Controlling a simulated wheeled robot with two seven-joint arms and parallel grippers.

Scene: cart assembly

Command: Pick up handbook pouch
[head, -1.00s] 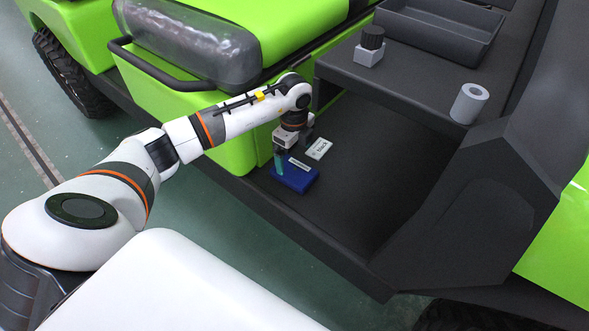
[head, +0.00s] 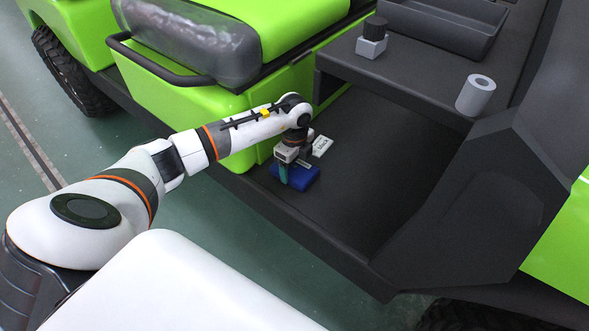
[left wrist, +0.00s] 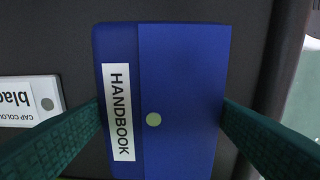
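The handbook pouch is a blue flat case (head: 304,177) lying on the dark cart floor near its outer edge. In the left wrist view the pouch (left wrist: 180,90) fills the middle, with a white HANDBOOK label and a pale round button. My left gripper (head: 290,179) is low over the pouch. In the left wrist view its green fingers (left wrist: 163,101) are spread wide, one at each side edge of the pouch. I cannot tell whether they touch it. My right gripper is not in view.
A white card (head: 322,146) lies beside the pouch; its printed text shows in the left wrist view (left wrist: 30,101). A black-capped box (head: 372,40), a grey roll (head: 475,95) and a dark tray (head: 440,28) are on the raised shelf. The floor right of the pouch is clear.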

